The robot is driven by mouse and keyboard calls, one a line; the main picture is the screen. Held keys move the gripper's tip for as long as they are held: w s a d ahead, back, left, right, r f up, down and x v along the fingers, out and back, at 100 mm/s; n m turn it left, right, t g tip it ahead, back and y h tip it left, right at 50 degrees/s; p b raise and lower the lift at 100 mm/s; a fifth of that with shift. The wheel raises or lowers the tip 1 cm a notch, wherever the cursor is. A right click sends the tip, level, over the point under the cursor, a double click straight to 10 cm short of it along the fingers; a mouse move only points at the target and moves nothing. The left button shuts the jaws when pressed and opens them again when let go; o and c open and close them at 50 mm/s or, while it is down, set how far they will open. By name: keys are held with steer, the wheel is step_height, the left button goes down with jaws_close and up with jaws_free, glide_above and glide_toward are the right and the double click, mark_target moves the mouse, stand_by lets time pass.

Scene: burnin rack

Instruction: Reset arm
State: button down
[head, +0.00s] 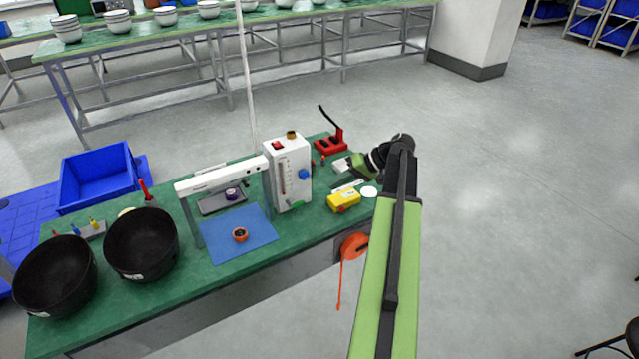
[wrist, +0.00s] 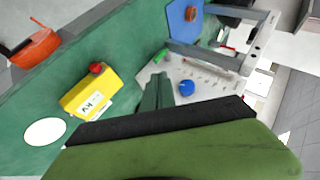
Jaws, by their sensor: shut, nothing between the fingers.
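My green arm rises at the right of the head view and bends left over the right end of the green table. My gripper (head: 340,166) is near the white box with a gauge and blue knob (head: 288,172), to its right. In the wrist view the dark fingertips of my gripper (wrist: 158,88) are together with nothing between them, seen in front of that white box (wrist: 200,82). A yellow box with a red button (head: 344,200) lies on the table below my gripper; it also shows in the wrist view (wrist: 88,92).
A blue mat (head: 228,246) with a small orange-rimmed part lies under a white frame (head: 222,178). Two black bowls stand at left (head: 56,278) (head: 142,244). A red stand (head: 332,146) is behind my gripper. An orange reel (head: 354,246) hangs at the front edge.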

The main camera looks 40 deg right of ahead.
steer(key=shift+s+d+r, duration=0.15)
steer(key=shift+s+d, duration=0.15)
steer(key=shift+d, duration=0.1)
steer(key=shift+a, duration=0.1)
steer(key=w+a+f+n+g+h, duration=0.1)
steer(key=a+f+g, duration=0.1)
steer(key=a, duration=0.8)
steer(key=w+a+f+n+g+h, duration=0.1)
steer(key=a+f+g, duration=0.1)
steer(key=a, duration=0.8)
steer(key=w+a+f+g+h, duration=0.1)
steer(key=w+a+f+g, duration=0.1)
steer(key=a, duration=0.9)
steer(key=shift+f+n+g, duration=0.3)
steer(key=shift+f+n, duration=0.1)
steer(key=shift+f, duration=0.35)
steer(key=s+a+f+n+h, duration=0.1)
steer(key=a+h, duration=0.3)
steer(key=a, duration=0.7)
steer(key=shift+s+n+g, duration=0.3)
steer(key=shift+s, duration=0.6)
